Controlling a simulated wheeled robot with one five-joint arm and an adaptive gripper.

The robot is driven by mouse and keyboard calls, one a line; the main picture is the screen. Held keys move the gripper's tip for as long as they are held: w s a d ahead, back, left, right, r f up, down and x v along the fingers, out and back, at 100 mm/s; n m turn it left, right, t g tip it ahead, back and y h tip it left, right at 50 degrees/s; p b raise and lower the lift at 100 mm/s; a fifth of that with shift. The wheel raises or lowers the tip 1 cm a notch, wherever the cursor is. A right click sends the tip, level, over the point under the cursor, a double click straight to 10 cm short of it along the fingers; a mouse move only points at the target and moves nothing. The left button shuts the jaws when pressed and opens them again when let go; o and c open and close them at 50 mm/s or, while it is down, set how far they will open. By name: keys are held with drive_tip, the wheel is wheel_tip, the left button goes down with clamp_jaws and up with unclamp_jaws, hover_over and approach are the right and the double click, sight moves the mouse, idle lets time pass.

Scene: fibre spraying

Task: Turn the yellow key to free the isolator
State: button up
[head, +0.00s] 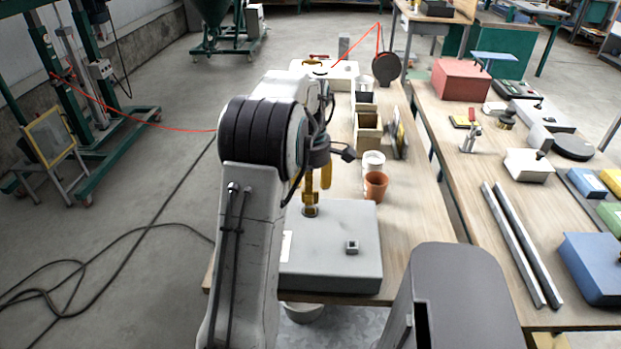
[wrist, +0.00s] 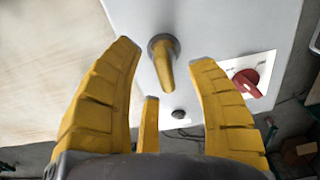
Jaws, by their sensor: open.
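The yellow key (wrist: 164,68) stands in a round grey collar on the pale grey box (wrist: 215,25). My gripper (wrist: 165,56) is open, its yellow fingers spread on either side of the key. A gap shows between each side finger and the key, and a third finger shows below it. The isolator's red knob (wrist: 246,83) sits on a white plate at the right in the wrist view. In the head view my gripper (head: 316,186) points down over the grey box (head: 330,262); the key is mostly hidden there.
A small square fitting (head: 352,247) stands up on the box top. An orange pot (head: 375,186) and a white cup (head: 373,162) stand just behind the box. Wooden bins (head: 367,137) are further back. A second table (head: 470,190) with several items lies to the right.

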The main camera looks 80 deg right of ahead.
drive_tip(key=shift+f, duration=0.65)
clamp_jaws()
